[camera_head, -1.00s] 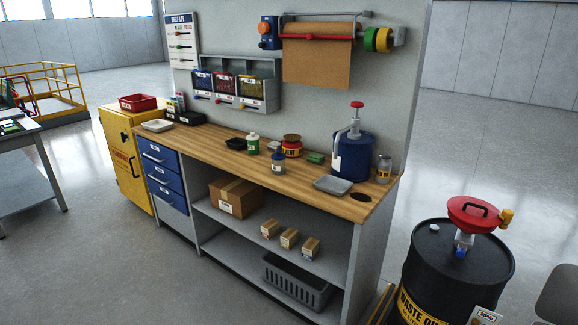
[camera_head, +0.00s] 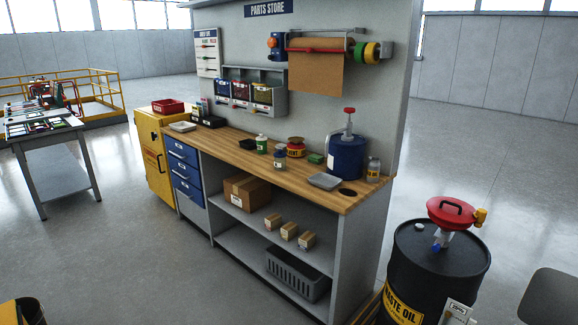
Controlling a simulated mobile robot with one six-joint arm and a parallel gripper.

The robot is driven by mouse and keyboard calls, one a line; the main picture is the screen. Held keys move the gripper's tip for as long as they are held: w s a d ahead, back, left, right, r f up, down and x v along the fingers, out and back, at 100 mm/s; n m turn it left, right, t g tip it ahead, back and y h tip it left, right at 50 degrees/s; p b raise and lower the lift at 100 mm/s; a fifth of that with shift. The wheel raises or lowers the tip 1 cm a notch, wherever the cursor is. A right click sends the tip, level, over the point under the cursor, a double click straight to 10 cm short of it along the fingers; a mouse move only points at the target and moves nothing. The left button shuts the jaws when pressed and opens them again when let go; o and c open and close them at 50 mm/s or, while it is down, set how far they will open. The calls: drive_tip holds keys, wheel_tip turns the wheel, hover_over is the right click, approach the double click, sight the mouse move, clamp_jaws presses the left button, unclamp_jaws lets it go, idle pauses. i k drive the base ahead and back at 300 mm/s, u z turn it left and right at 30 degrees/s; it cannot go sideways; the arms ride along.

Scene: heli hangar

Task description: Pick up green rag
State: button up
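A small green item (camera_head: 316,158), possibly a folded green rag, lies on the wooden top of the workbench (camera_head: 232,150). It is too small to tell for sure that it is cloth. It lies between a red and yellow tin (camera_head: 296,148) and a blue dispenser drum (camera_head: 345,157) with a red-topped pump. A grey tray (camera_head: 324,181) lies in front of it, toward the bench's near edge. My gripper is not in view.
A black waste oil drum (camera_head: 440,265) with a red funnel stands at right. A yellow cabinet (camera_head: 152,165) adjoins the bench's left end. A grey table (camera_head: 60,160) stands at far left. Open floor (camera_head: 120,265) lies before the bench. A dark grey shape (camera_head: 552,298) fills the lower right corner.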

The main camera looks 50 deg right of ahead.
sight(318, 160)
drive_tip(key=z, duration=0.05)
drive_tip(key=k, duration=0.15)
drive_tip(key=z, duration=0.25)
drive_tip(key=i, duration=1.25)
drive_tip(key=z, duration=0.6)
drive_tip(key=i, duration=2.1)
drive_tip(key=u, duration=0.15)
